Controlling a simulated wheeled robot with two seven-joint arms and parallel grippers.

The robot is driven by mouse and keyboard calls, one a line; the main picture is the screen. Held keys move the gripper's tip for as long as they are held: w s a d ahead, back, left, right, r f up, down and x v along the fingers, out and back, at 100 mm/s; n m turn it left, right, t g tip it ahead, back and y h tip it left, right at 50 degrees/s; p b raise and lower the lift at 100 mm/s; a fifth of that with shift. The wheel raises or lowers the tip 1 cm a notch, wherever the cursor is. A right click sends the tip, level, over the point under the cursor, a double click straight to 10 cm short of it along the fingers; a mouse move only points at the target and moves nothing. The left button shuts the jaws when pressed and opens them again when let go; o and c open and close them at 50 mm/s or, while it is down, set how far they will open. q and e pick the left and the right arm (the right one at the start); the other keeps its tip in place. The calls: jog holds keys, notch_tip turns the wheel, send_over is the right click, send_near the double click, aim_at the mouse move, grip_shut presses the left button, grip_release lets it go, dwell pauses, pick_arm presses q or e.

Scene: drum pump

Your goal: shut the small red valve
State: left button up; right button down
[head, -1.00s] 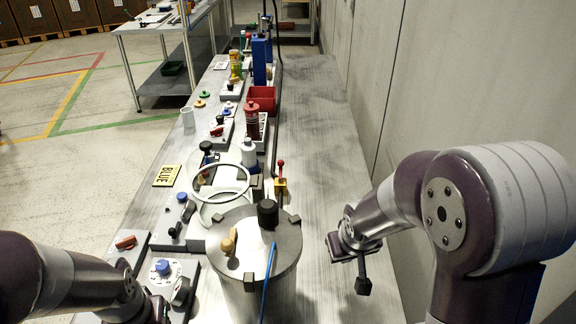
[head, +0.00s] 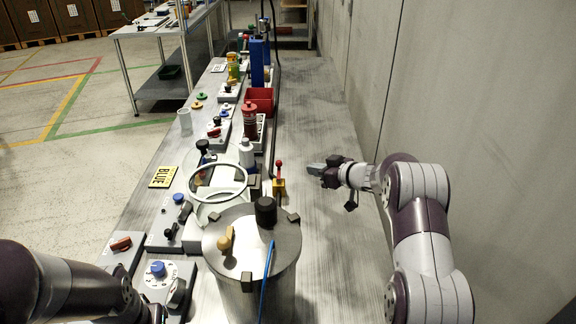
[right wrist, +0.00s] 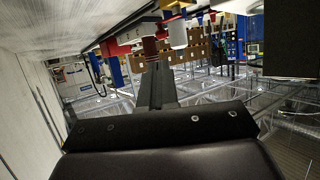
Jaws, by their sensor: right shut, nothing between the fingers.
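The small valve (head: 279,185) has a yellow body and an upright red lever with a round red knob. It stands on the table just behind the steel drum (head: 235,245), to the right of a white round vessel with a ring-shaped rim. My right gripper (head: 312,168) is shut and empty, to the right of the valve and apart from it, pointing left. In the right wrist view a dark finger (right wrist: 157,88) reaches forward; red and yellow parts at the top edge are too cut off to name surely. My left arm shows at lower left, its gripper out of view.
The drum lid carries a black cap (head: 265,211), a tan knob and a blue tube. Panels with knobs and switches line the left table edge. A red bin (head: 259,99) and red bottle (head: 250,120) stand farther back. The table's right strip is clear up to the wall.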

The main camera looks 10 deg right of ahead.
aim_at(281, 164)
jog(key=x, duration=1.1)
jog(key=shift+w+a+f+p, duration=0.15)
jog(key=shift+w+p, duration=0.05)
jog(key=shift+p, duration=0.2)
jog(key=shift+w+a, duration=0.25)
jog(key=shift+w, duration=0.1)
jog(key=shift+d, duration=0.1)
